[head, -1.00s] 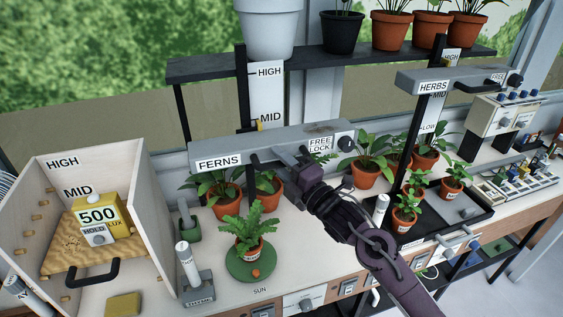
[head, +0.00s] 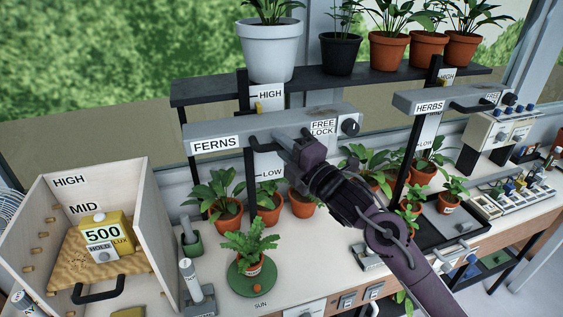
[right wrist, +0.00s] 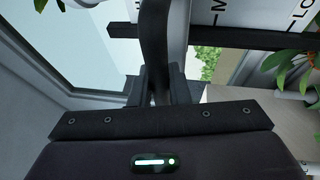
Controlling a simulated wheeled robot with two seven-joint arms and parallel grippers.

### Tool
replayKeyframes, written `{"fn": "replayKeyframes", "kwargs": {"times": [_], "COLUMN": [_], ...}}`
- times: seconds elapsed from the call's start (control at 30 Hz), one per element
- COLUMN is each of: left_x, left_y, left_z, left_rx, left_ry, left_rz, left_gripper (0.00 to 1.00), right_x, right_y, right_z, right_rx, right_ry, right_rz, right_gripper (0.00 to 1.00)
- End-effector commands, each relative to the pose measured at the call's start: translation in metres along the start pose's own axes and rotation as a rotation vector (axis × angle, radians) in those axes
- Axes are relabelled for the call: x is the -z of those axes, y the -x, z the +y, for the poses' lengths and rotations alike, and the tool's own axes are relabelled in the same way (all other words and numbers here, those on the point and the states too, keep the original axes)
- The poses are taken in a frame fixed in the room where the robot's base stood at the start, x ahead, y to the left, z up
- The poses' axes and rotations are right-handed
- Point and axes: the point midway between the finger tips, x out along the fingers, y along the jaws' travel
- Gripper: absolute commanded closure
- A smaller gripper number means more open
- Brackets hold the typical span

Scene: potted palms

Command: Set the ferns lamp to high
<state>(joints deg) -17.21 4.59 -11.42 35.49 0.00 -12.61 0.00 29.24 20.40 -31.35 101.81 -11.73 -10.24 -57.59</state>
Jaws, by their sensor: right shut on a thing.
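The ferns lamp (head: 240,131) is a long grey bar labelled FERNS in the head view, across a black post with a white scale board. Its yellow pointer (head: 258,106) is slightly below the HIGH mark (head: 270,94). LOW (head: 272,173) shows below the bar, and MID is hidden. My right gripper (head: 284,144) is shut on the lamp's dark front handle (head: 262,146). In the right wrist view the fingers (right wrist: 157,88) close around the dark handle bar (right wrist: 160,45). The lamp's FREE/LOCK knob (head: 350,127) is at its right end; its setting is unclear. My left gripper is not in view.
A shelf (head: 300,84) with several pots runs above the lamp. Potted ferns stand below it. The herbs lamp (head: 400,102) is to the right. A wooden box (head: 150,220) with a yellow meter (head: 104,236) stands at left.

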Motion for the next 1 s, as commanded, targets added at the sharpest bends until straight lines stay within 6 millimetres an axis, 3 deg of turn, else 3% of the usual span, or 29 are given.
{"fn": "replayKeyframes", "kwargs": {"times": [0.03,0.1,0.47,0.5,0.63,1.0], "left_x": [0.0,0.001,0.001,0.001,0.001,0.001], "left_y": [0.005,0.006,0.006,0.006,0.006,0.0], "left_z": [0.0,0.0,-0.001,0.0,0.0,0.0], "left_rx": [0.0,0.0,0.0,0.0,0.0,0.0], "left_ry": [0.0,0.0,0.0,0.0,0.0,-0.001], "left_rz": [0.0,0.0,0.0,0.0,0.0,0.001], "left_gripper": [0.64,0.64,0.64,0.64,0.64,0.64], "right_x": [-0.002,-0.002,-0.003,-0.003,-0.003,-0.002], "right_y": [-0.002,-0.003,-0.003,-0.003,-0.003,0.005], "right_z": [0.013,0.018,0.024,0.024,0.023,0.017], "right_rx": [-0.005,-0.003,-0.01,-0.01,-0.008,-0.001], "right_ry": [0.001,0.001,0.001,0.001,0.001,0.0], "right_rz": [-0.002,-0.002,-0.003,-0.004,-0.004,-0.003], "right_gripper": [1.0,1.0,1.0,0.79,0.62,0.62]}}
